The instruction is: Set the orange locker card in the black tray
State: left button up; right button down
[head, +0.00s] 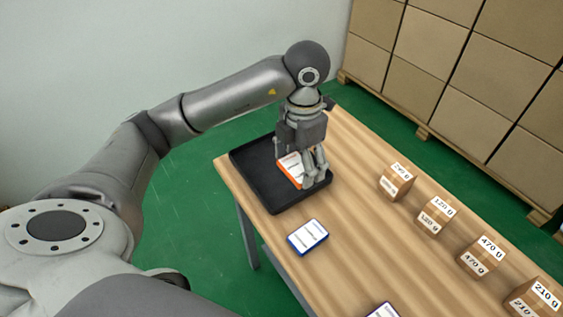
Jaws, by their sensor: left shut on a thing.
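The orange locker card (291,166), with a white label on top, is inside the black tray (251,163) at the left end of the wooden table. My left gripper (307,180) is over the tray, pointing down, with its fingers shut on the orange locker card. The gripper hides the card's right part. I cannot tell whether the card touches the tray floor. My right gripper is not in view.
A blue-edged card (308,237) lies in front of the tray, and another blue-edged card (383,310) is at the bottom edge. Several small labelled boxes (396,182) stand in a row to the right. Large cartons (430,45) are stacked behind the table.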

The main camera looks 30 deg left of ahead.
pick_arm(q)
jog(key=w+a+f, duration=0.2)
jog(key=a, duration=0.1)
jog(key=w+a+f+p, duration=0.1)
jog(key=w+a+f, duration=0.1)
jog(key=a+f, duration=0.1)
jog(key=w+a+f+p, duration=0.1)
jog(key=w+a+f, duration=0.1)
jog(key=a+f, duration=0.1)
jog(key=shift+w, duration=0.35)
jog(key=shift+w+a+f, duration=0.2)
jog(key=shift+a+f, duration=0.05)
jog(key=shift+f, duration=0.2)
jog(key=shift+a+f, duration=0.1)
jog(key=shift+f, duration=0.25)
notch_tip(320, 180, down, 2)
jog(key=shift+f+p, duration=0.15)
jog(key=shift+p, duration=0.5)
jog(key=shift+f, duration=0.2)
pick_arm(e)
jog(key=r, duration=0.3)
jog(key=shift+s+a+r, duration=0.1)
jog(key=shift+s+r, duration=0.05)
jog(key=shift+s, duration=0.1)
pick_arm(q)
jog(key=shift+f, duration=0.1)
jog(key=o, duration=1)
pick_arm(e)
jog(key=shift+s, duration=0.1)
